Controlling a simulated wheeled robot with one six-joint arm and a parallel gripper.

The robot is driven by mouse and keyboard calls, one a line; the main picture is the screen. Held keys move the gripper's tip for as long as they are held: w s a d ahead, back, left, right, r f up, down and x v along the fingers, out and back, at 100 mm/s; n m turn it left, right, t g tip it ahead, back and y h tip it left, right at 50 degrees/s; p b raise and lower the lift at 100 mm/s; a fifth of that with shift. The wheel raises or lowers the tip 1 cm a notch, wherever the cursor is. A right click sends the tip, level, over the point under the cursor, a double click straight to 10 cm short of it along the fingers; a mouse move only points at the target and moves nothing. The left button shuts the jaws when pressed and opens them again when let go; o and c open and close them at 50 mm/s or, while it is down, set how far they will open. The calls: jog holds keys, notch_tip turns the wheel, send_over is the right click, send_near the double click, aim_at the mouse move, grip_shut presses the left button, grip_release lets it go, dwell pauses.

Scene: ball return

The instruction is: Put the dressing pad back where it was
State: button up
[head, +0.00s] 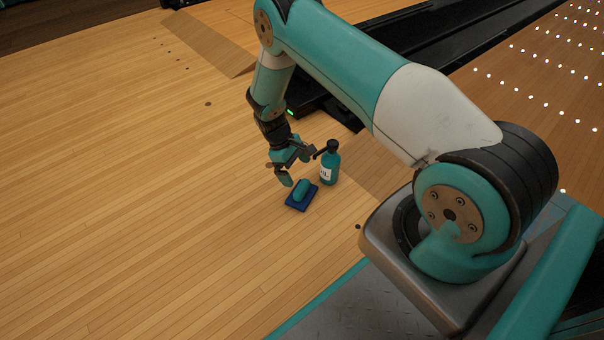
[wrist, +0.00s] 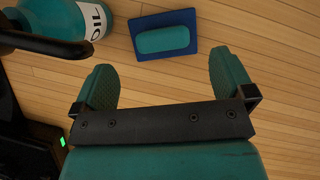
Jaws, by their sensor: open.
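The dressing pad (head: 301,188) looks like a small teal block with rounded ends. It lies on a dark blue square mat (head: 294,204) on the wooden floor. In the wrist view the pad (wrist: 162,40) lies lengthwise across the mat (wrist: 190,22), beyond and between the two fingertips. My gripper (head: 298,167) is open and empty, just above and behind the pad in the head view. In the wrist view my gripper (wrist: 164,75) has its teal fingers spread wider than the pad, with nothing between them.
A teal oil bottle (head: 329,167) with a black pump top stands close to the right of the mat. In the wrist view its black spout (wrist: 45,43) reaches near the left finger. A black ball-return track (head: 330,105) lies behind. The floor to the left is clear.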

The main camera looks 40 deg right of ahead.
jog(key=s+a+r+t+y, duration=0.1)
jog(key=a+r, duration=0.3)
jog(key=r, duration=0.6)
jog(key=a+r+t+y+p, duration=0.1)
jog(key=a+r, duration=0.4)
jog(key=r, duration=0.4)
jog(key=s+a+r+t+y, duration=0.1)
jog(key=a+r, duration=0.3)
jog(key=r, duration=0.6)
jog(key=s+a+r+y, duration=0.1)
jog(key=s+a+r, duration=0.1)
jog(key=s+r, duration=0.2)
jog(key=s+a+r+n+t+y, duration=0.1)
jog(key=s+a+r, duration=0.2)
jog(key=s, duration=0.8)
jog(key=s+a+r+n+y, duration=0.1)
jog(key=s+a+r, duration=0.1)
jog(key=s+r, duration=0.5)
jog(key=shift+s+a, duration=0.2)
jog(key=shift+a, duration=0.2)
